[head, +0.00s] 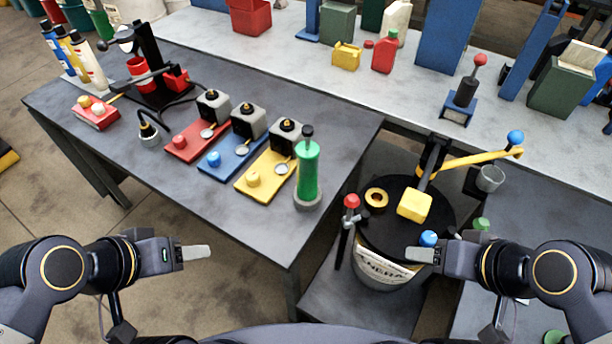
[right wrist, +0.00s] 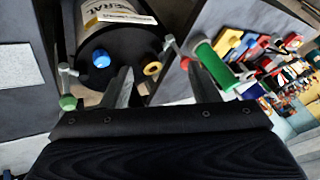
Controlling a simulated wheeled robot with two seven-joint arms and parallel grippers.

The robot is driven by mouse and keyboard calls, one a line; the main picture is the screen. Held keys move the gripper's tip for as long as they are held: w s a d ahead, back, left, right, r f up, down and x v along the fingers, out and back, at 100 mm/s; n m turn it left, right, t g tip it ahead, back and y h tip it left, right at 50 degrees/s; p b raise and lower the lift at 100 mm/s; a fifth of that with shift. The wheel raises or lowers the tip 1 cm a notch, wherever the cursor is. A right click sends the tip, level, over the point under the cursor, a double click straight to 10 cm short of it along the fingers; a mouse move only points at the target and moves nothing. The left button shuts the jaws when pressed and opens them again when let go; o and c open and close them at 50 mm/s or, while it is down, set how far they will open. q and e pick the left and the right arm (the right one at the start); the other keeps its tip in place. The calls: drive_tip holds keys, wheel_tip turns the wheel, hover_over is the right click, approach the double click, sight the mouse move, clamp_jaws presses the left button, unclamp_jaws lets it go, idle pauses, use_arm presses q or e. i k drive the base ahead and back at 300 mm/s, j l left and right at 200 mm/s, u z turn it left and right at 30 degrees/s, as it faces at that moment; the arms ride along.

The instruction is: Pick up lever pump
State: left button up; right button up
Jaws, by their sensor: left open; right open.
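What looks like the lever pump (head: 434,160) stands in the head view at the black-lidded drum (head: 383,276). It has a black upright body, a long yellow lever ending in a blue ball and a yellow block at its foot. My right gripper (head: 418,254) is open and empty at the near right side of the drum, below the pump and apart from it. In the right wrist view the drum lid (right wrist: 118,42) lies beyond the open fingers; I cannot make out the pump there. My left gripper (head: 200,252) is open and empty in front of the left table.
A blue cap (head: 428,238) and yellow ring (head: 376,198) are on the lid. A red-topped rod (head: 351,201) stands left of the drum. A green cylinder (head: 307,172) stands at the left table's right edge, near red, blue and yellow bases. A grey bench (head: 290,70) runs behind.

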sight(307, 152)
drive_tip(key=j+z, duration=0.2)
drive_tip(key=j, duration=0.2)
drive_tip(key=i+j+z, duration=0.15)
drive_tip(key=j+z, duration=0.3)
drive_tip(key=j, duration=0.35)
drive_tip(key=j+z, duration=0.4)
drive_tip(key=j, duration=0.35)
drive_tip(key=i+j, duration=0.05)
